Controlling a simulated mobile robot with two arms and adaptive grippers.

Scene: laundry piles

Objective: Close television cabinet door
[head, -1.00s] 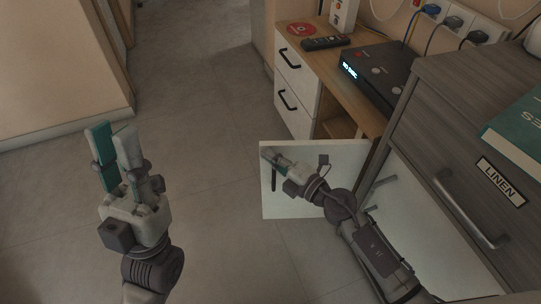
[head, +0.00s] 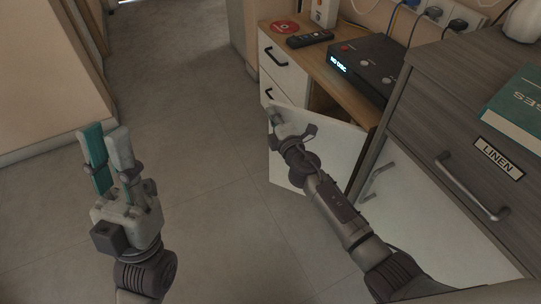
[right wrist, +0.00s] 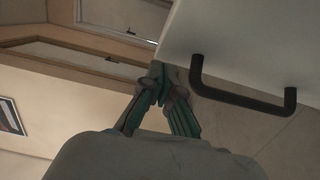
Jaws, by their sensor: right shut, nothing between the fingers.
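The white television cabinet door (head: 335,158) stands swung open below the wooden television cabinet (head: 325,75) in the head view. In the right wrist view the door (right wrist: 240,40) fills the upper right, with its black handle (right wrist: 240,97). My right gripper (head: 272,112) is shut and empty at the door's far upper edge. Its closed fingertips (right wrist: 157,72) lie beside the door edge in the wrist view, left of the handle; I cannot tell whether they touch it. My left gripper (head: 104,133) is open and empty above the floor, well left of the door.
A grey cabinet (head: 430,115) labelled LINEN stands close on the right, with a green book (head: 520,108) on top. A black disc player (head: 372,65), a remote (head: 310,39) and a red disc (head: 286,27) lie on the television cabinet. The floor (head: 200,130) to the left is clear.

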